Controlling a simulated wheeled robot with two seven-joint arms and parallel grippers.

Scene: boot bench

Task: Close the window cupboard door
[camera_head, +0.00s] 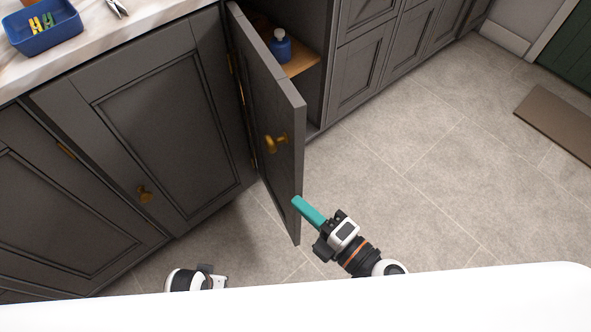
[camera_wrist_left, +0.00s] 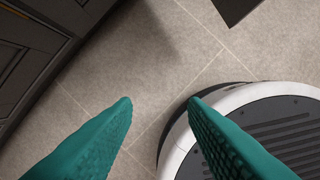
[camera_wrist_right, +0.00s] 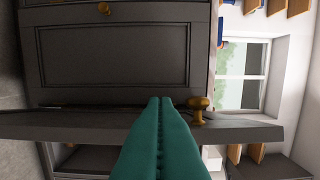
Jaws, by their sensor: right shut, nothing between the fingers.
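The grey cupboard door (camera_head: 275,105) stands wide open in the head view, hinged at its left edge, with a brass knob (camera_head: 276,143) on its face. In the right wrist view the door (camera_wrist_right: 75,126) shows almost edge-on, with the knob (camera_wrist_right: 200,104) just right of my fingertips. My right gripper (camera_head: 297,201) is shut and empty, its teal fingertips at the door's free edge, low down; I cannot tell whether they touch it. My left gripper (camera_wrist_left: 158,100) is open and empty over the floor, away from the door; its fingers are hidden in the head view.
A blue bottle (camera_head: 281,46) stands on a wooden shelf (camera_head: 304,57) inside the open cupboard. A closed neighbouring door (camera_head: 165,120) is left of it. A blue tray (camera_head: 48,38) with pegs sits on the marble counter (camera_head: 110,35).

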